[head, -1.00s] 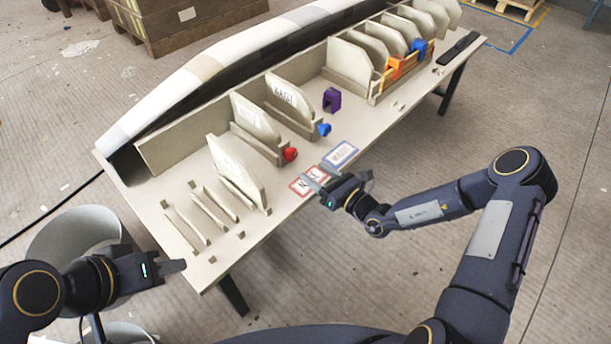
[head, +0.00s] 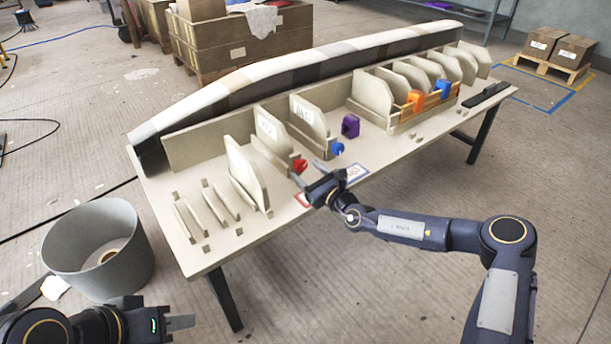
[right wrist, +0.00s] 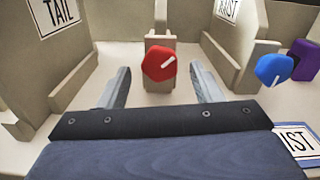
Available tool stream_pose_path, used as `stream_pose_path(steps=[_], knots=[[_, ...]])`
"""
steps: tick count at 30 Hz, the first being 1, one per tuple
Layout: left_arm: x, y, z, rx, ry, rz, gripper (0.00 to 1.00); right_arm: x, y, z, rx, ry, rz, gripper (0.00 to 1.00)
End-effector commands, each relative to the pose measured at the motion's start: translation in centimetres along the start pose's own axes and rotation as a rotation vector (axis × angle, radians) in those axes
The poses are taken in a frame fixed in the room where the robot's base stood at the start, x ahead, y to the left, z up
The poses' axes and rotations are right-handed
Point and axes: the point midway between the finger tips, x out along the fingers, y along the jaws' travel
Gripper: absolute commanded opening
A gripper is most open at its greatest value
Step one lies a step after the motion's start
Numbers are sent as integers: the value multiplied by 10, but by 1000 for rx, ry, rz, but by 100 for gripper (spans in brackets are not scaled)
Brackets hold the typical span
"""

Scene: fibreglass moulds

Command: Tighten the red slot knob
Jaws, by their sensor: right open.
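The red slot knob (head: 299,166) sits on the front end of a slot holder on the table. In the right wrist view the red knob (right wrist: 159,64) has a white pointer line slanting up to the right. My right gripper (head: 307,176) is open just in front of the red knob. Its two fingers (right wrist: 160,88) stand apart on either side of the knob, with no contact visible. My left gripper (head: 195,322) is low at the left, away from the table; whether its jaws are parted is unclear.
Upright panels (head: 268,130) flank the slot. A grey bin (head: 97,250) stands left of the table (head: 217,255).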

Motion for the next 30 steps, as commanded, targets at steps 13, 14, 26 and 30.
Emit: stream_pose_path(steps=[13,14,26,30], knots=[[6,-2,3,0,0,0,36,16,0,0,1,1,0,59],[6,-2,3,0,0,0,36,16,0,0,1,1,0,56],[5,-2,3,0,0,0,36,16,0,0,2,1,0,14],[0,0,0,0,0,0,36,16,0,2,20,1,0,14]])
